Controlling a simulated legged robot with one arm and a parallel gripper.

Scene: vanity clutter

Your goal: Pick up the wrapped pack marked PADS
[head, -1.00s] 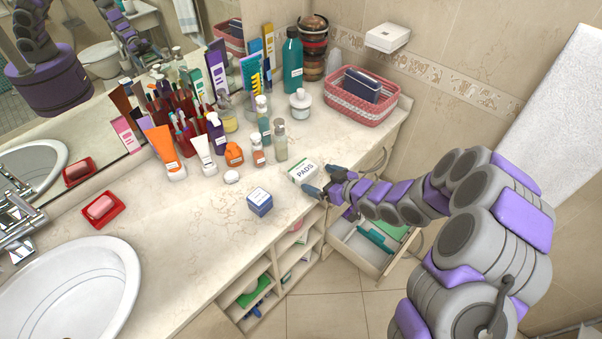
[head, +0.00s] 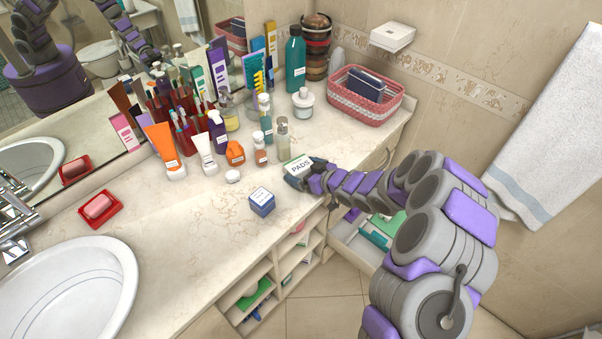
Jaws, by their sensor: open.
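The wrapped pack marked PADS (head: 298,167) is a small white block with a green edge, lying on the countertop near its front edge. My gripper (head: 297,177) is at the pack's near side, with its dark fingers low at the pack's near corners. The fingers are open, and part of the pack's near side is hidden behind them. I cannot tell whether the fingers touch the pack.
A blue-and-white box (head: 261,202) stands to the left on the counter (head: 190,235). A pump bottle (head: 282,136) stands just behind the pack, with several bottles and tubes farther left. A pink basket (head: 362,105) is at back right. An open drawer (head: 362,250) is below my arm.

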